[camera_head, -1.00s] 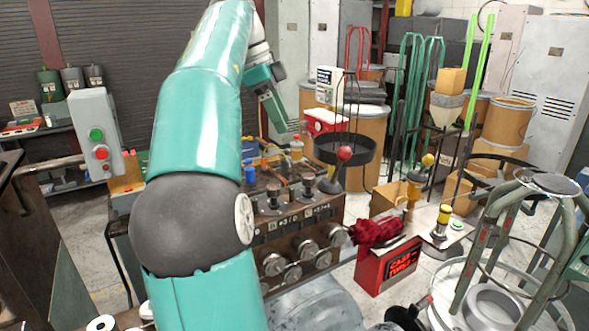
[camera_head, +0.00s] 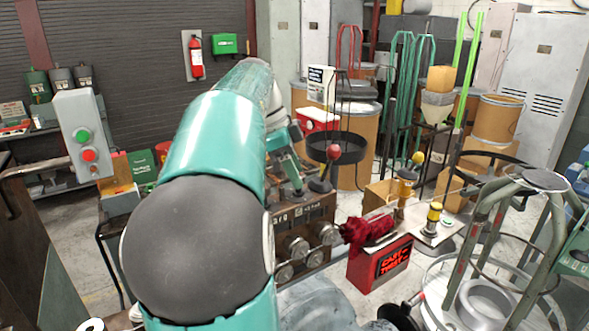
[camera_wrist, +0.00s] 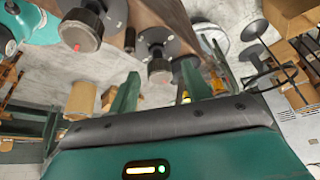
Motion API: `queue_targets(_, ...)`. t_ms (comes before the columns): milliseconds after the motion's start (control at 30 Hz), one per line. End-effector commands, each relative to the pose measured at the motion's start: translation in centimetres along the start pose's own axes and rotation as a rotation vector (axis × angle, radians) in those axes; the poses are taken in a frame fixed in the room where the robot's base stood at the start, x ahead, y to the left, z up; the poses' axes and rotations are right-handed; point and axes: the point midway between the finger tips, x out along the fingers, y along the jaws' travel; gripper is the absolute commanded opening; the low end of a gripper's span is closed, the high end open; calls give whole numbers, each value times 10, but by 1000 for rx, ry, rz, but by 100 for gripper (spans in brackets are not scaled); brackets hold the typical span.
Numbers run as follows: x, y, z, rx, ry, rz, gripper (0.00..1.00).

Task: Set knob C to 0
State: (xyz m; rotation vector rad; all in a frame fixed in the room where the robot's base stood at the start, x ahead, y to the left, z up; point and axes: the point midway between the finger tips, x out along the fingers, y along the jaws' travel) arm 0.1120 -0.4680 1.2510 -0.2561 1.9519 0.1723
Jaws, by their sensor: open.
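The brown coiler machine (camera_head: 312,218) stands at the middle of the head view, partly hidden behind my arm. My gripper (camera_head: 297,187) is over its top, open, with nothing between its fingers. In the wrist view my gripper's two green fingers (camera_wrist: 158,88) stand apart. A dark round knob with a red mark (camera_wrist: 160,70) appears between and just beyond them. Another such knob (camera_wrist: 82,30) is at the upper left. I cannot read letters or a scale, so I cannot tell which is knob C. Contact with a knob is not visible.
Silver round parts (camera_head: 297,246) project from the machine's front. A red box with a lit sign (camera_head: 380,265) and red cloth (camera_head: 367,229) is to the right. A grey button box (camera_head: 84,135) stands left.

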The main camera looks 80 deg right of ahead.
Motion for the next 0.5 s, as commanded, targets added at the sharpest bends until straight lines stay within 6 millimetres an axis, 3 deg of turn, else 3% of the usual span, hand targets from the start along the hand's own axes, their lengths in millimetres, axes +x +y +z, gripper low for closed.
queue_targets(133,0,0,-1,1,0,0,49)
queue_targets(367,0,0,-1,1,0,0,4)
queue_targets(500,-1,0,-1,0,0,-1,4)
